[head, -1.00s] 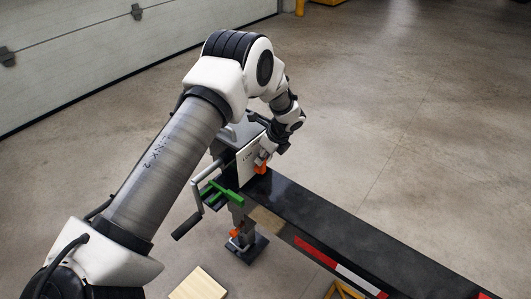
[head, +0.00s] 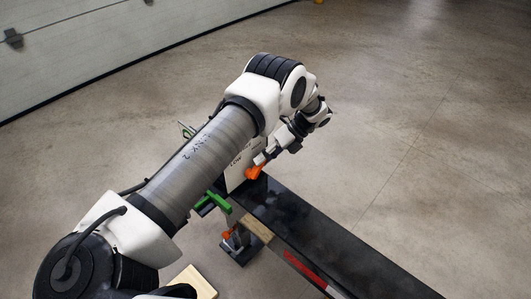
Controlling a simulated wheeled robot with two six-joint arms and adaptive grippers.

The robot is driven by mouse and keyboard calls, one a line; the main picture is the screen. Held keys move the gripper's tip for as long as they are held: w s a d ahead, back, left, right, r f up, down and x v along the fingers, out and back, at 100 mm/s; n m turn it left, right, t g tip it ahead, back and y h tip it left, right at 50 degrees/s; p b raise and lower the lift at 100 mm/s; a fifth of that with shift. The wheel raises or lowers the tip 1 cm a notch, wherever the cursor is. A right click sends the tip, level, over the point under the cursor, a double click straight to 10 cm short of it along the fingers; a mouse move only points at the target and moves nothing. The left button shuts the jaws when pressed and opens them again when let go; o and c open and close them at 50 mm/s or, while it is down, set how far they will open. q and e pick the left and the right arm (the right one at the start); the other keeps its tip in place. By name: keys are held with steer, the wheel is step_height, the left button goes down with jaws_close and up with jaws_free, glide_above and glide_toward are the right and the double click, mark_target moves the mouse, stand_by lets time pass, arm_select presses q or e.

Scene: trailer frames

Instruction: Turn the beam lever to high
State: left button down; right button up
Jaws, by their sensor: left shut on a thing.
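My left arm comes in from the lower left and covers much of the housing behind the plate. The lettering is too small to read surely. My right gripper is out of view.
A green part (head: 212,203) sticks out below my arm, by the support leg with its dark foot (head: 240,253). A pale wooden block (head: 196,281) lies on the floor near the front. The floor to the right is open; a pale wall or door stands at upper left.

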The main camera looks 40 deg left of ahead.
arm_select(q)
steer(key=shift+w+f+b, duration=0.1)
steer(key=shift+f+b, duration=0.05)
steer(key=shift+b, duration=0.15)
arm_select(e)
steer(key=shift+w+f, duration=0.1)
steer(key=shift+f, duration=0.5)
arm_select(q)
steer(key=c, duration=1)
jaws_free()
steer(key=shift+w, duration=0.1)
steer(key=v, duration=1.1)
steer(key=shift+w+d, duration=0.2)
steer(key=shift+w, duration=0.15)
